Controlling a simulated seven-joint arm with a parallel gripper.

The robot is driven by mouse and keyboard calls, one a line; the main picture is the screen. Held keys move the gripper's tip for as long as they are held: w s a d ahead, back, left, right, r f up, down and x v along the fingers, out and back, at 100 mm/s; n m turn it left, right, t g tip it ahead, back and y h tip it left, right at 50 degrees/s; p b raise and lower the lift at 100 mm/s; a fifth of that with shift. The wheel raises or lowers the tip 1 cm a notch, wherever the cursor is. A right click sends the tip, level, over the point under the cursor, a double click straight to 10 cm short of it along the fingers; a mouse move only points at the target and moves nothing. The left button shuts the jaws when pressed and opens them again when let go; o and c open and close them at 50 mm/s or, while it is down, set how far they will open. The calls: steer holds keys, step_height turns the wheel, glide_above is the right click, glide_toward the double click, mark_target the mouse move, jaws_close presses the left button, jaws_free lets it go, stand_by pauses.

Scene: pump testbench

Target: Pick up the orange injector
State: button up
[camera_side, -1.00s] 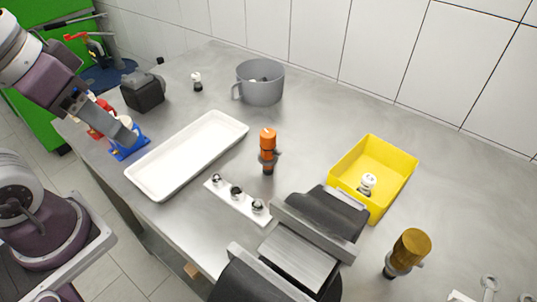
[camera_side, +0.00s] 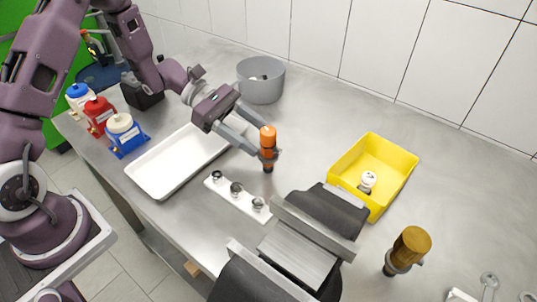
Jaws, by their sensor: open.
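The orange injector (camera_side: 267,138) stands upright on the steel table, with an orange cap and body and a dark lower part. My gripper (camera_side: 258,140) is open at the injector's upper part. One finger shows on the left, in front of the injector; the other reaches behind its top. I cannot tell from this view whether either finger touches it.
A white strip (camera_side: 245,206) with round fittings is in front of the injector. A grey pot (camera_side: 262,82) stands behind, a yellow bin (camera_side: 398,184) to the right, and a dark vise (camera_side: 300,252) in front. A brown-gold injector (camera_side: 411,247) stands at right.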

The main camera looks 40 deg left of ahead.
mark_target(269, 144)
steer(key=x, duration=0.3)
steer(key=shift+w+d, duration=0.1)
steer(key=shift+d, duration=0.2)
jaws_close()
